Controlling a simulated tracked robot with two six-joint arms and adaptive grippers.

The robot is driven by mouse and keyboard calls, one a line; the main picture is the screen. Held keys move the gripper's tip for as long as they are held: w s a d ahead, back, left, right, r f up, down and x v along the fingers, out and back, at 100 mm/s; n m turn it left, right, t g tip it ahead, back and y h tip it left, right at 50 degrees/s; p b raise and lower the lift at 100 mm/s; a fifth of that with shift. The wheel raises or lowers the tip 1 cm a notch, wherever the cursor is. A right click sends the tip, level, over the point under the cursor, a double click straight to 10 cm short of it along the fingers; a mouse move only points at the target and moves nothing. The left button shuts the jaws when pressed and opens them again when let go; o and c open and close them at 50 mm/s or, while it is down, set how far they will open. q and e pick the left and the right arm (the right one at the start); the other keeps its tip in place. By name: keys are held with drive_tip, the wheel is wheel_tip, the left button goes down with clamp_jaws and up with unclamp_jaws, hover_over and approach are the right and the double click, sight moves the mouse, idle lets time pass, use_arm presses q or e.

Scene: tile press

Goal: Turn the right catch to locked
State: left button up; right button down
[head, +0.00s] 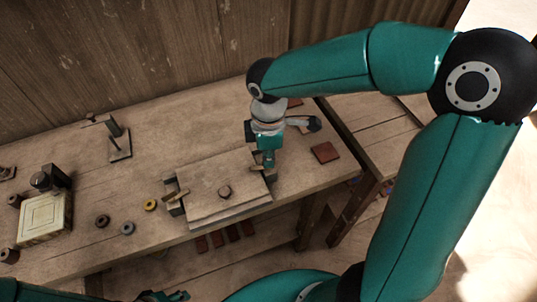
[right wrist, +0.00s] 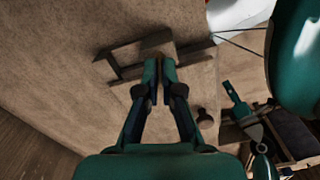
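The tile press (head: 218,190) lies on the bench, a flat wooden plate with a knob in its middle. The left catch (head: 176,197) is a small wooden lever at its left edge. The right catch (head: 257,169) is at its right edge, partly hidden by my right gripper (head: 268,161). In the right wrist view, my right gripper (right wrist: 160,70) points at the right catch (right wrist: 158,49), with its fingertips closed in narrowly on it. Parts of my left gripper (head: 172,296) show at the bottom edge; its fingers are unclear.
A reddish tile (head: 325,152) lies right of the press. A dark metal stand (head: 118,140) is at the back left. A pale tin (head: 45,218) and several small rings are at the left. More tiles (head: 218,240) sit below the bench top. Bare bench lies behind the press.

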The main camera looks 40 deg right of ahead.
drive_tip(key=shift+w+r+n, duration=0.1)
drive_tip(key=shift+n, duration=0.2)
drive_tip(key=c, duration=1.3)
unclamp_jaws()
drive_tip(key=shift+c, duration=0.2)
wheel_tip(320, 180, up, 12)
